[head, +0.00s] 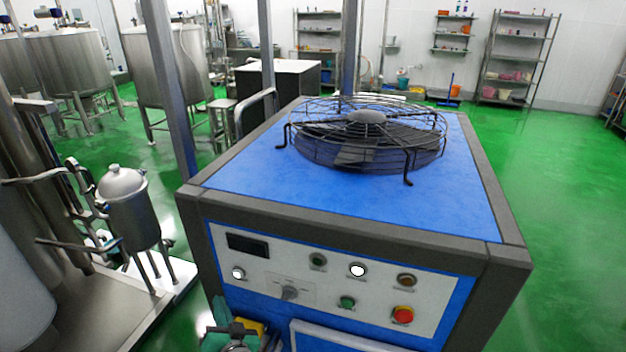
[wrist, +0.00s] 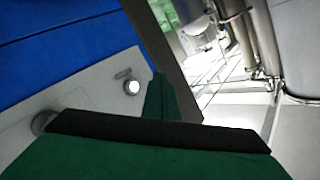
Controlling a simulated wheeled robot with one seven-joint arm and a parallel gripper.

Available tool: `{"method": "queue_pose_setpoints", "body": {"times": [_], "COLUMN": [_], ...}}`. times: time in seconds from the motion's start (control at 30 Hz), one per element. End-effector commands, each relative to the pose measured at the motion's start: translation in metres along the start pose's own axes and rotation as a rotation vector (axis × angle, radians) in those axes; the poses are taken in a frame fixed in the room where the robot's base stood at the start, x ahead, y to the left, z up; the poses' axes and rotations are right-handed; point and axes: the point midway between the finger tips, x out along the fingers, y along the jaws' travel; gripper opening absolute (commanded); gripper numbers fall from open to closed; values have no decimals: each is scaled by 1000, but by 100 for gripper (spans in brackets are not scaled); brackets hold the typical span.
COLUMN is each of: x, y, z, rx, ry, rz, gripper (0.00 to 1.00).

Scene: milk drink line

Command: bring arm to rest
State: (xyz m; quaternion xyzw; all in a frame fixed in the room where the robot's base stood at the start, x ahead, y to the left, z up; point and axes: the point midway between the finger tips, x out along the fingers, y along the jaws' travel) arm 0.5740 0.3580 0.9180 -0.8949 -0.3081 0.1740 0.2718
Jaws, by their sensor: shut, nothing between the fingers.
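My gripper (head: 232,330) shows at the bottom edge of the head view, low in front of the left part of the blue machine's control panel (head: 375,290). Its lower part is cut off by the frame. In the wrist view, its green and black fingers (wrist: 162,112) are shut with nothing between them. The pale panel lies behind the fingers there, with a lit white button (wrist: 132,87) to the left of the upright green finger. I cannot tell whether the fingers touch the panel.
The blue machine (head: 250,180) has a dark frame and a round fan guard (head: 366,130) on top. The panel carries a red knob (head: 403,315) and several buttons. A steel vessel (head: 128,205) and pipes stand at the left. Green floor (head: 550,180) is clear at the right.

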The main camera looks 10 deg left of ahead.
Motion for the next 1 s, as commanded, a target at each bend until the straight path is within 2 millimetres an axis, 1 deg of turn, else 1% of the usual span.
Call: {"method": "queue_pose_setpoints", "body": {"times": [0.07, 0.13, 0.17, 0.27, 0.3, 0.37, 0.4, 0.47, 0.5, 0.57, 0.6, 0.67, 0.7, 0.77, 0.8, 0.87, 0.9, 0.97, 1.0], "x": [-4, -13, -19, -47, -60, -82, -97, -119, -135, -158, -173, -197, -212, -235, -251, -274, -289, -311, -325], "y": [6, 18, 26, 57, 70, 89, 100, 116, 125, 137, 144, 153, 158, 164, 167, 171, 172, 172, 171], "z": [2, 4, 6, 13, 16, 21, 24, 29, 31, 36, 38, 43, 46, 50, 52, 56, 58, 61, 63], "rx": [-5, -16, -23, -53, -69, -93, -110, -132, -148, -171, -187, -209, -224, -245, -259, -281, -295, -315, -328], "ry": [2, 11, 14, 34, 43, 56, 66, 77, 86, 95, 102, 109, 114, 120, 124, 129, 133, 136, 139], "rz": [9, 26, 37, 85, 106, 140, 161, 193, 214, 246, 266, 297, 317, 347, 367, 397, 417, 446, 464], "gripper": [0, 0, 0, 0, 0, 0, 0, 0, 0, 0, 0, 0, 0, 0, 0, 0, 0, 0, 0]}}
